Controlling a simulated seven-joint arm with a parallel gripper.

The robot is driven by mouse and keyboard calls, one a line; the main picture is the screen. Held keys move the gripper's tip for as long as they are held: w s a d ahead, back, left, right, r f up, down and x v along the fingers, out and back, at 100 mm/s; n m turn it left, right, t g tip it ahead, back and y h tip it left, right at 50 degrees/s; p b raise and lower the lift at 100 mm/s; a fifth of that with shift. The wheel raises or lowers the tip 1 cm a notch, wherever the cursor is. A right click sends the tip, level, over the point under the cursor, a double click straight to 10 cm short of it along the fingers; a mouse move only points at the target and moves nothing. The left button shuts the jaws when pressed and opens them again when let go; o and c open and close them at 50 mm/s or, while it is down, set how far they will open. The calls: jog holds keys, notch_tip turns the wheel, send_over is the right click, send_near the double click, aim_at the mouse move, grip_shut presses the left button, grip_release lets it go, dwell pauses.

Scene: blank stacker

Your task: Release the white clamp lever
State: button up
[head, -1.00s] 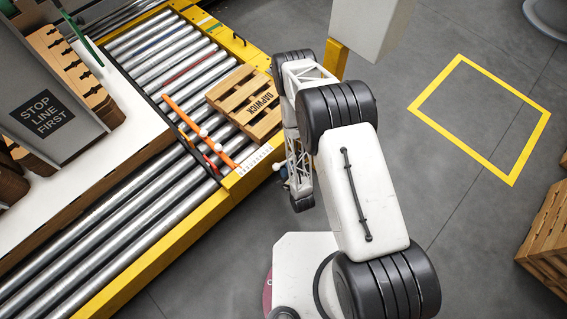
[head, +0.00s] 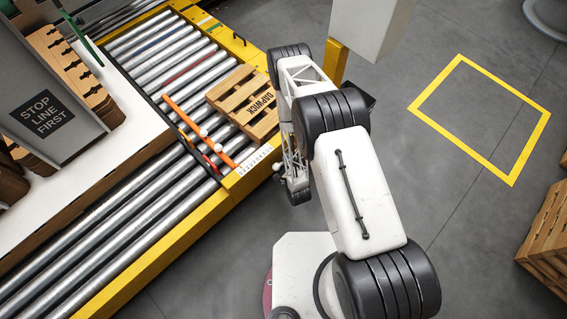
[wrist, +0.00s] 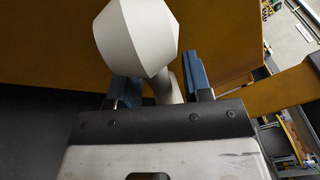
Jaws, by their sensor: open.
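The white clamp lever (wrist: 137,38) fills the upper left of the wrist view as a large faceted white knob on a pale stem. What looks like its knob (head: 277,167) shows small beside the yellow conveyor edge in the head view. My gripper (wrist: 162,68) is open. Its two blue fingers stand either side of the stem, with the knob beyond and overlapping the left finger. Contact cannot be told. In the head view my arm hides the fingers.
The yellow-edged roller conveyor (head: 165,262) runs along the left, with a wooden pallet (head: 243,98) on it. An orange bar (head: 200,131) lies across the rollers. Grey floor with an empty yellow-outlined square (head: 482,118) is open at right.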

grip_shut()
jog(key=shift+w+d+r+m, duration=0.1)
jog(key=shift+r+m, duration=0.1)
jog(key=shift+m, duration=0.1)
jog(key=shift+w+d+r+m+g, duration=0.3)
jog(key=shift+r+m, duration=0.25)
jog(key=shift+m, duration=0.25)
jog(key=w+d+r+m+g, duration=0.1)
jog(key=m, duration=0.1)
jog(key=shift+w+d+r+m, duration=0.15)
jog(key=shift+r+m, duration=0.05)
jog(key=shift+m, duration=0.1)
jog(key=shift+w+d+r+m+g, duration=0.35)
jog(key=shift+w+d+m+g, duration=0.2)
jog(key=shift+m, duration=0.35)
jog(key=shift+w+d+r+m+g, duration=0.15)
jog(key=shift+w+d+m+g, duration=0.5)
jog(key=shift+m, duration=0.45)
grip_release()
